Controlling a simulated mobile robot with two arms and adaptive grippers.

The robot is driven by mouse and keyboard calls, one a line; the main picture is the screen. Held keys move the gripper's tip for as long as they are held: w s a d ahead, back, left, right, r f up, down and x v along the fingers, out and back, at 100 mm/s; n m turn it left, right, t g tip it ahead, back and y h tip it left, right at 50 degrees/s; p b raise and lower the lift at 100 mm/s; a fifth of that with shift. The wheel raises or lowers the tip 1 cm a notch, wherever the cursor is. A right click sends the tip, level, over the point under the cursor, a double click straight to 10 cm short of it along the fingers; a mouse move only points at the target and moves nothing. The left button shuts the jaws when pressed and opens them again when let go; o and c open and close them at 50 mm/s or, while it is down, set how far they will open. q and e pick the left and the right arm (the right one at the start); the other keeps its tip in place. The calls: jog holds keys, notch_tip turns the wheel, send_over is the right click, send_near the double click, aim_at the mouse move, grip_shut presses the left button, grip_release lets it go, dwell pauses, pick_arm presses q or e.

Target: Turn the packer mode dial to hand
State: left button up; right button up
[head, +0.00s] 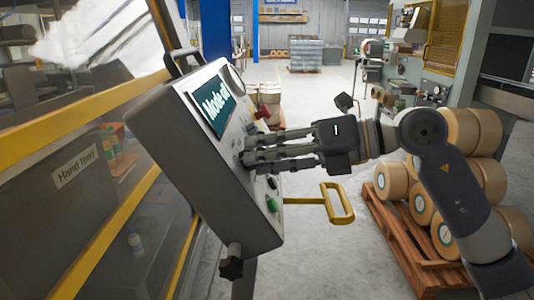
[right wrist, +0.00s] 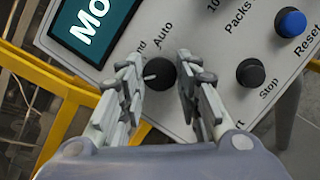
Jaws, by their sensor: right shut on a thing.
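The mode dial (right wrist: 160,74) is a round black knob on the grey control panel (right wrist: 215,30), with a white mark on its left side in the right wrist view. "Auto" is printed above it, and a label ending in "nd" is partly hidden by a finger. My right gripper (right wrist: 157,66) is shut on the dial, one finger on each side. In the head view, the right gripper (head: 249,150) reaches the panel face from the right, and its fingers hide the dial. A teal screen (head: 214,103) on the panel shows "Mode"; the rest is unclear. My left gripper is out of view.
A black Stop knob (right wrist: 250,72) and a blue Reset button (right wrist: 291,22) sit right of the dial. A green button (head: 271,204) is lower on the panel. A yellow handle (head: 338,203) juts out below my right gripper. A pallet of rolls (head: 415,250) stands at right.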

jog(key=shift+r+m+p, duration=0.1)
jog(key=shift+m+p, duration=0.35)
jog(key=shift+m, duration=0.25)
jog(key=m+t+h+p, duration=0.1)
jog(key=m+p, duration=0.1)
jog(key=m, duration=0.1)
jog(key=shift+s+r, duration=0.1)
jog(key=shift+r, duration=0.05)
jog(key=m+h+p, duration=0.1)
jog(key=m, duration=0.2)
jog(key=shift+a+m, duration=0.1)
jog(key=shift+m, duration=0.2)
jog(key=shift+m+h+p, duration=0.5)
jog(key=shift+m+p, duration=0.05)
jog(key=shift+m, duration=0.45)
jog(key=o, duration=1.1)
